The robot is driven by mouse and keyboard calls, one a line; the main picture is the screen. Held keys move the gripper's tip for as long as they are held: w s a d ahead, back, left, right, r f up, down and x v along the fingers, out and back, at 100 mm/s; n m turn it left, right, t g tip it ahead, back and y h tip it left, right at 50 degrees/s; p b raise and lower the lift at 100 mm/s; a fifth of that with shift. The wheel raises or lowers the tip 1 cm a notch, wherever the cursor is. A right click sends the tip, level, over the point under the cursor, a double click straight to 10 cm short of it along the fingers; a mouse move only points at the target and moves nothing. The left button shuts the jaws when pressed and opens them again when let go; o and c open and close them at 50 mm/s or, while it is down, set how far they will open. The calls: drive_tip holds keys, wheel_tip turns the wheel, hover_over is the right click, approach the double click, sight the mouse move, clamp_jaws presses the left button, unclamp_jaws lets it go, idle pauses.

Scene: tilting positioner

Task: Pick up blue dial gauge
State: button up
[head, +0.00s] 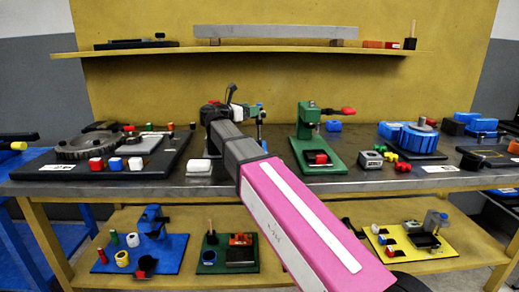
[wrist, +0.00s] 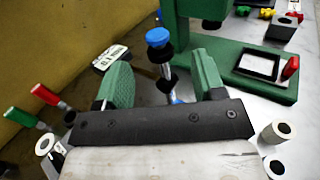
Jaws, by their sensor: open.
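A blue-topped upright piece, which looks like the blue dial gauge (wrist: 158,37), stands between the two green fingers of my gripper (wrist: 163,72) in the wrist view. It has a dark collar and a thin shaft below; its lower part is partly hidden by my gripper. My gripper is open, with a gap visible on both sides of the shaft. In the head view my gripper (head: 244,110) is above the middle of the workbench, and a bit of blue (head: 262,114) shows just to its right, too small to make out clearly.
A green press (head: 318,150) stands close on the right, and its base (wrist: 262,88) also shows in the wrist view. Red and green handles (wrist: 45,95) are at the wrist view's left. A shelf (head: 240,48) runs above.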

drive_tip(key=x, duration=0.5)
drive_tip(key=shift+a, duration=0.1)
clamp_jaws()
